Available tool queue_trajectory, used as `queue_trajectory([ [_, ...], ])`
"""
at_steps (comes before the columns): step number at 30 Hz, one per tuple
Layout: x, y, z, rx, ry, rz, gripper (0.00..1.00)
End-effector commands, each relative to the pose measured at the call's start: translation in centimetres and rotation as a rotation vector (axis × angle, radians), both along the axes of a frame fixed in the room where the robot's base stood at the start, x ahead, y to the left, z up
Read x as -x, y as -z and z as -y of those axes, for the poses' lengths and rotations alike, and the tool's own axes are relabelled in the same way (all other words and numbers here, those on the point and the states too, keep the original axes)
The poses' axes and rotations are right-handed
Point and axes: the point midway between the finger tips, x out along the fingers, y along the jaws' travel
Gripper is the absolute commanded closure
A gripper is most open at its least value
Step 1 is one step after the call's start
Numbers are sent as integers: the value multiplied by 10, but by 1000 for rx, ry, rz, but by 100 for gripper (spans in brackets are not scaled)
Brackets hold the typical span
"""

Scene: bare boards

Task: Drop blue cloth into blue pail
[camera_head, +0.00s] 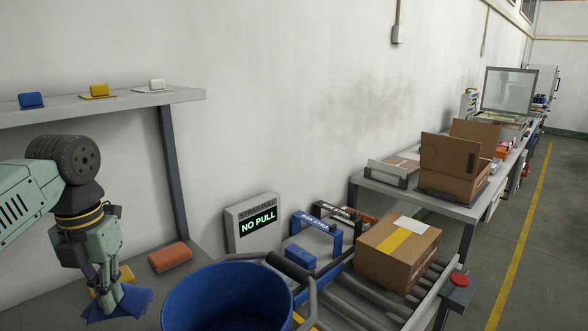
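The blue cloth (133,303) is at the lower left, its corners spreading out below my gripper (113,293). My gripper points down, and its fingers come together on the middle of the cloth. They look shut on it and partly cover it. I cannot tell whether the cloth's underside still touches the bench. The blue pail (228,302) stands just right of the cloth, with its open rim facing up and its dark handle grip at the right. Its lower part is cut off by the picture's edge, and its floor is not visible.
A rust-red block (169,257) and a yellow item (126,275) lie on the bench behind the gripper. A shelf (150,98) hangs above. A "NO PULL" sign (256,222) stands behind the pail. A cardboard box (397,252) sits on rollers at the right.

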Motion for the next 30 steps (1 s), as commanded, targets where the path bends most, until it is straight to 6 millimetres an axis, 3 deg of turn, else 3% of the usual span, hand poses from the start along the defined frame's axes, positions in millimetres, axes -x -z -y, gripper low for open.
queue_trajectory([
  [3, 0, 17, 0, 1, 0, 0, 100],
  [8, 0, 23, 0, 2, 0, 0, 100],
  [15, 0, -3, 0, 3, 0, 0, 100],
  [30, 0, 1, 0, 3, 0, -1, 100],
])
